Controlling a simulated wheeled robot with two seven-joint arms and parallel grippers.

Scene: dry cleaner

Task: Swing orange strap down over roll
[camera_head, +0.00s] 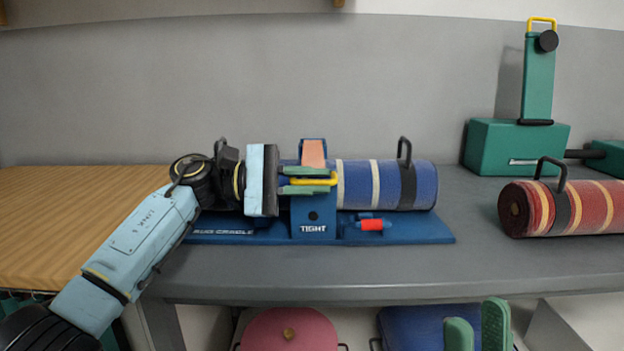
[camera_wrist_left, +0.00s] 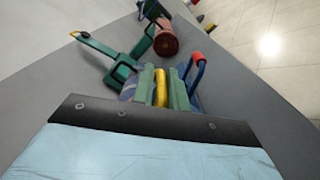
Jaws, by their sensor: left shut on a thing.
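The orange strap (camera_head: 313,153) shows as a pale orange face in a blue frame, just above and behind my left fingers. A yellow bar (camera_head: 314,182) lies below it; whether they join is hidden. My left gripper (camera_head: 310,180) is shut on this yellow bar, which also shows between the green fingers in the left wrist view (camera_wrist_left: 161,88). The blue roll (camera_head: 385,184) with cream bands lies in the blue cradle (camera_head: 430,230); its left part is hidden behind my gripper. My right gripper (camera_head: 477,332) is low at the bottom edge, fingers apart and empty.
A red-gripped lever (camera_head: 371,225) sits at the cradle's front, beside the block marked TIGHT. A black handle (camera_head: 404,150) stands on the blue roll. A striped red roll (camera_head: 570,207) and a green machine (camera_head: 515,148) stand right. The grey tabletop between the rolls is clear.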

